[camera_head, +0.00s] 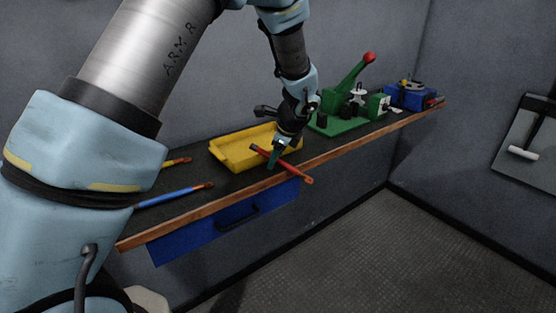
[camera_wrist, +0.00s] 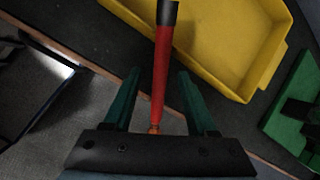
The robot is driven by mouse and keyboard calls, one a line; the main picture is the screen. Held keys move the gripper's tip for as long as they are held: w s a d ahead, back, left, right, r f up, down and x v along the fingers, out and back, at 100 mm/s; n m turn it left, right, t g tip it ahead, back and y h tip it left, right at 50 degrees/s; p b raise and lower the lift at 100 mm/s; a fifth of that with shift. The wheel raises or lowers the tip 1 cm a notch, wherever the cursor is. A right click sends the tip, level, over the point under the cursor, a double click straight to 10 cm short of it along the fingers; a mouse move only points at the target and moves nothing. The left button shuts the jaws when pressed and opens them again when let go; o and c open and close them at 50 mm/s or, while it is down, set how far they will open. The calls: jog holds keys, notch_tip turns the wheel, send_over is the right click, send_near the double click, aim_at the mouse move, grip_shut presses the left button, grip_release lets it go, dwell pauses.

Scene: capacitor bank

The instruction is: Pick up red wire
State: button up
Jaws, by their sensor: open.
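The red wire (camera_head: 287,166) is a straight red rod with a dark section and copper-coloured ends. In the head view it lies beside the yellow tray, with one end reaching past the shelf's wooden front edge. My gripper (camera_head: 273,160) is over it, pointing down. In the wrist view the red wire (camera_wrist: 161,70) runs lengthwise between the two green fingers of my gripper (camera_wrist: 155,95). The fingers are open, with a gap on each side of the wire. I cannot tell how far above the wire they are.
The yellow tray (camera_head: 232,152) stands on the dark shelf (camera_head: 228,184) close to my gripper. A blue wire (camera_head: 175,195) and a yellow wire (camera_head: 177,162) lie to the left. A green lever press (camera_head: 340,122) and a blue device (camera_head: 407,96) stand to the right.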

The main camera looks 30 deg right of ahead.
grip_shut()
dwell(0.3)
dwell(0.3)
